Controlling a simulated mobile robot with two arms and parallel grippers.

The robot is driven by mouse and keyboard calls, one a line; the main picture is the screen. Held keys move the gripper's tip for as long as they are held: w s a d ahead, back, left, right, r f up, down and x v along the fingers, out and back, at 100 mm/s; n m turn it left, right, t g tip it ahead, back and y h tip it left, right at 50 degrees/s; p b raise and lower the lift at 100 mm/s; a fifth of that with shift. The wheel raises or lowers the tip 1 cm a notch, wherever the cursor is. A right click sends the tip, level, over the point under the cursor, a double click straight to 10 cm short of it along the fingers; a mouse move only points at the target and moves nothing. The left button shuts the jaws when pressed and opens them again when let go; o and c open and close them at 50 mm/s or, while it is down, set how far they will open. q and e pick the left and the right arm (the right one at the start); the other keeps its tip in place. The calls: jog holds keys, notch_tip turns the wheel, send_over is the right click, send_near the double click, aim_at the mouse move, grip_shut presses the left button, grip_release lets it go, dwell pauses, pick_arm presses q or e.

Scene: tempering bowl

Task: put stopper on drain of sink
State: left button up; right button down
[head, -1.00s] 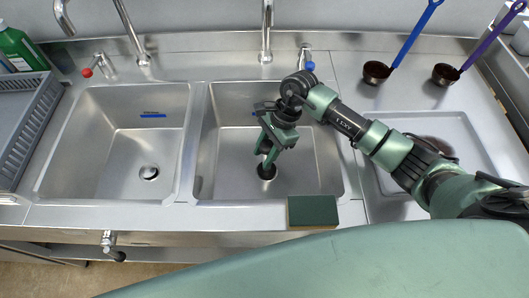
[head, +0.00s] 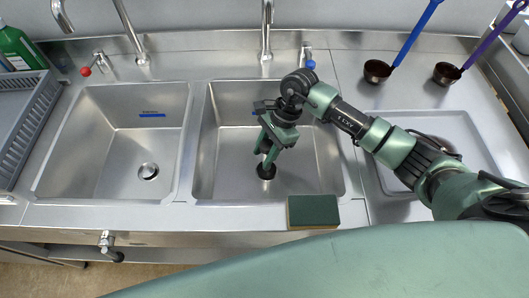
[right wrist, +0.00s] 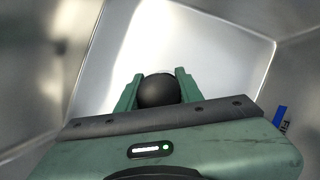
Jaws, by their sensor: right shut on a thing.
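The black stopper (head: 266,171) is low in the right sink basin (head: 322,165), at the basin's floor near the front middle. My right gripper (head: 265,158) reaches down over it, with its green fingers shut on its upper part. In the right wrist view the stopper's round black knob (right wrist: 158,90) sits between the two fingertips. The right basin's drain is hidden beneath the stopper and gripper, so I cannot tell whether the stopper is fully seated. The left basin (head: 105,150) has an open drain (head: 148,171). My left gripper is out of view.
A green sponge (head: 313,210) lies on the front rim of the right basin. Faucets (head: 266,30) stand behind the basins. A metal tray (head: 478,150) lies under my right arm, with two ladles (head: 377,72) behind it. A grey rack (head: 25,115) is at far left.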

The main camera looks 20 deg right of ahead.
aim_at(271, 142)
dwell(0.4)
jog(key=shift+c, duration=2)
grip_release()
jog(key=shift+d+r, duration=0.1)
jog(key=shift+r, duration=0.05)
jog(key=shift+p+v, duration=0.8)
jog(key=shift+v, duration=1.8)
jog(key=shift+r, duration=0.15)
notch_tip(271, 142, up, 10)
jog(key=p, duration=0.4)
